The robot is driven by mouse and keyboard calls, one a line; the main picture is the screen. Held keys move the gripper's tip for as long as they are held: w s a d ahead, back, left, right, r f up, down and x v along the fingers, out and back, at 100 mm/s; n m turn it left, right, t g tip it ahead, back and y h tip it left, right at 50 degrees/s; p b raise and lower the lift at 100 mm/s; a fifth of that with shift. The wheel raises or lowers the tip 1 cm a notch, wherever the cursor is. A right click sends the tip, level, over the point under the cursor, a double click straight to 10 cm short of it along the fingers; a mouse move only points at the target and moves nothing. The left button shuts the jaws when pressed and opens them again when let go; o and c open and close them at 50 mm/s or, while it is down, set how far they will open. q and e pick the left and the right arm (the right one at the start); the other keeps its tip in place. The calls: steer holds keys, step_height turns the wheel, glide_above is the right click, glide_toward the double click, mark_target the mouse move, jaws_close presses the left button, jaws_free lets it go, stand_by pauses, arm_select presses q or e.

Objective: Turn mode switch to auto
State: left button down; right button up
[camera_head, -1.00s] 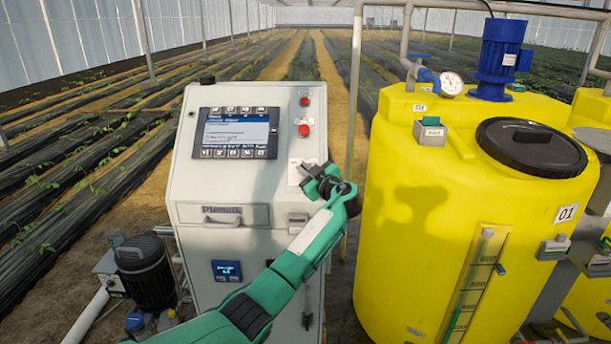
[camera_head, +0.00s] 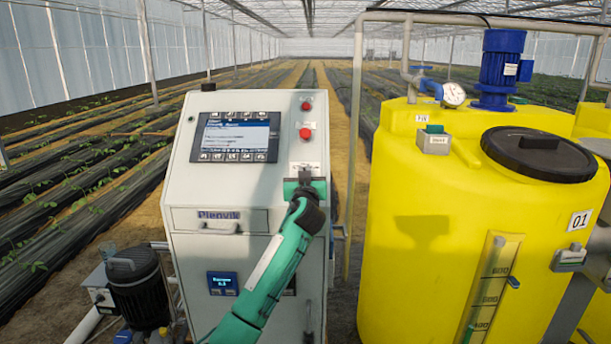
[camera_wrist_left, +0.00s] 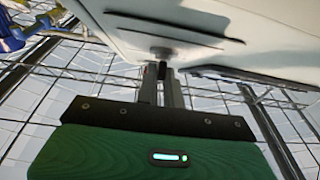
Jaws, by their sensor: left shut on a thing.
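The mode switch shows in the left wrist view as a small dark knob (camera_wrist_left: 162,70) on a grey round base against the pale cabinet face. My left gripper (camera_wrist_left: 160,88) is shut on this knob, with one finger on each side of it. In the head view my left gripper (camera_head: 305,184) is at the right part of the cabinet front, just below a small label plate (camera_head: 305,168). There it hides the knob, so I cannot read the switch position. My right gripper is in neither view.
The grey control cabinet (camera_head: 185,265) carries a screen (camera_head: 236,137) and a red button (camera_head: 305,133) above my gripper. A yellow tank (camera_head: 405,270) stands to the right with a narrow gap between. A black pump motor (camera_head: 137,285) sits at lower left.

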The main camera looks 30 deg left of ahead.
arm_select(q)
steer(key=m+h+p, duration=0.3)
steer(key=m+p, duration=0.1)
steer(key=m+t+h+p, duration=0.1)
steer(key=m+h+p, duration=0.3)
steer(key=a+m+h+p, duration=0.1)
steer(key=m+h+p, duration=0.2)
steer(key=m+p, duration=0.1)
steer(key=shift+s+r+t+h+p, duration=0.15)
steer(key=shift+r+t+h+p, duration=0.2)
steer(key=shift+t+h+p, duration=0.05)
steer(key=shift+d+f+m+h+p, duration=0.1)
steer(key=shift+f+m+h+p, duration=0.15)
steer(key=shift+m+h+p, duration=0.9)
steer(key=c, duration=1.5)
jaws_free()
steer(key=shift+c, duration=0.2)
steer(key=shift+s+f+g, duration=0.15)
steer(key=shift+s+g, duration=0.15)
steer(key=shift+s, duration=0.15)
steer(key=s+a+b, duration=0.1)
steer(key=s+b, duration=0.5)
steer(key=s, duration=0.6)
steer(key=shift+s+a, duration=0.2)
steer(key=shift+s, duration=0.2)
